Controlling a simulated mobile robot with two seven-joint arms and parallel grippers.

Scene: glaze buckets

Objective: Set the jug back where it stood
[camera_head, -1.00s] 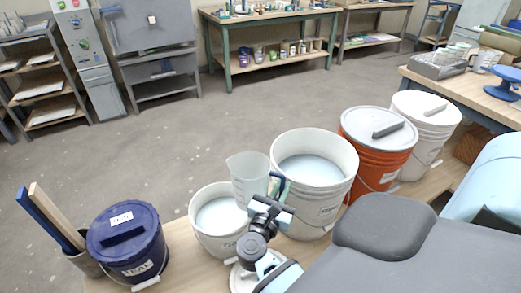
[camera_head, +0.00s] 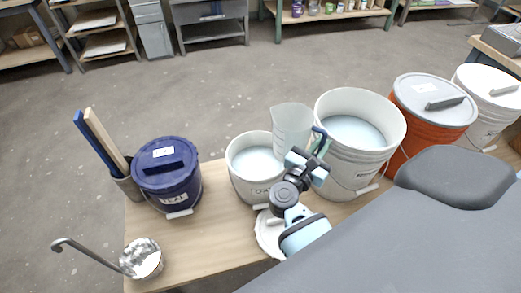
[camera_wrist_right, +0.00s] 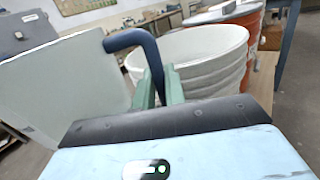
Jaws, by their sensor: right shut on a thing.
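The jug (camera_head: 291,128) is tall and translucent white with a dark blue handle (camera_head: 321,139). It is upright in the head view, between the small white bucket (camera_head: 244,187) and the large white bucket (camera_head: 347,170); I cannot tell whether it touches either. My right gripper (camera_head: 314,155) is shut on the handle. In the wrist view, the jug's pale wall (camera_wrist_right: 65,85) fills the left side and the handle runs down between the green fingers of my right gripper (camera_wrist_right: 158,88). The jug's base is hidden behind the small bucket's rim. My left gripper is not in view.
A blue lidded bucket (camera_head: 168,184) labelled TEAL stands left, beside a holder with sticks (camera_head: 105,140). A ladle (camera_head: 140,258) lies at the bench's (camera_head: 215,235) front left. A white lid (camera_head: 268,240) lies under my arm. Orange (camera_head: 425,125) and white (camera_head: 490,105) lidded buckets stand right.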

